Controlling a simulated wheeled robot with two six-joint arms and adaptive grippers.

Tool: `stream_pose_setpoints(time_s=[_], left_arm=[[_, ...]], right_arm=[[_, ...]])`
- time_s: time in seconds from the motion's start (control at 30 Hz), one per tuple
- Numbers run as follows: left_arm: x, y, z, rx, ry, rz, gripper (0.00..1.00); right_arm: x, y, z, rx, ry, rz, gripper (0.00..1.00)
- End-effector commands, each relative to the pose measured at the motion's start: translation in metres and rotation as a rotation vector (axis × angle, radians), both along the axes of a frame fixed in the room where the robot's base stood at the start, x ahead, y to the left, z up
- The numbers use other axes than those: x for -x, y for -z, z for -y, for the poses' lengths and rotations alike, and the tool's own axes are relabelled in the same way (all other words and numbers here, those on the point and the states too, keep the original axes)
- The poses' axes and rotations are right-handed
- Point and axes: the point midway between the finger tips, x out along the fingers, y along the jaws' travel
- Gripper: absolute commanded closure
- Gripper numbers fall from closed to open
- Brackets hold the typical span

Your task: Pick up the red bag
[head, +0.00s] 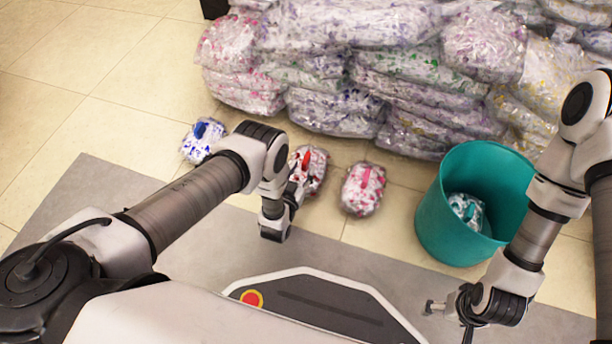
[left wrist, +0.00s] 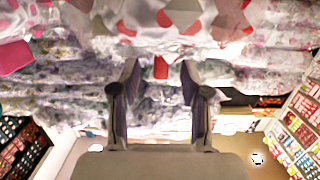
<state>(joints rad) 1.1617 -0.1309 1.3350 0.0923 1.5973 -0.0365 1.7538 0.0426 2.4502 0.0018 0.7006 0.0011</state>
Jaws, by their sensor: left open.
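The red bag (head: 313,167) is a clear plastic bag with red print, lying on the floor in the head view. My left gripper partly covers its left side. In the left wrist view the red bag (left wrist: 180,17) fills the top middle, beyond the fingertips. My left gripper (left wrist: 160,68) is open, with nothing between its fingers. I cannot tell whether it touches the bag. My right gripper (head: 437,307) is low at the right in the head view, away from the bag; its fingers are too unclear to judge.
A pink bag (head: 363,188) lies right of the red one, and a blue bag (head: 203,140) lies to the left. A teal bin (head: 438,215) holds a teal-printed bag (head: 466,208). Stacked bags (head: 340,110) form a wall behind. Tiled floor at the left is clear.

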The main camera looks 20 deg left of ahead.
Motion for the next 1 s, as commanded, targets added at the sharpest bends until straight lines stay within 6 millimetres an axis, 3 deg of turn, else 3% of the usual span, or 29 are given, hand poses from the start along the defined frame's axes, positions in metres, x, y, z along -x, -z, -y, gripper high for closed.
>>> stream_pose_setpoints(time_s=[0.13,0.27,0.47,0.6,1.0], left_arm=[[-0.028,0.009,0.0,0.0,0.0,0.003,0.54],[-0.043,0.007,0.0,0.0,0.0,0.0,0.54],[-0.043,0.005,0.0,0.0,0.0,-0.002,0.54],[-0.043,0.005,0.0,0.0,0.0,-0.002,1.0],[-0.043,-0.001,0.0,0.0,0.0,-0.002,1.0]], right_arm=[[-0.001,0.028,0.001,0.001,0.005,0.003,0.2],[-0.001,0.033,0.001,0.001,0.007,0.004,0.2],[-0.002,0.03,0.001,0.001,0.007,0.004,0.2],[-0.002,0.03,0.001,0.001,0.007,0.004,0.2],[-0.001,0.026,0.001,0.001,0.006,0.003,0.2]])
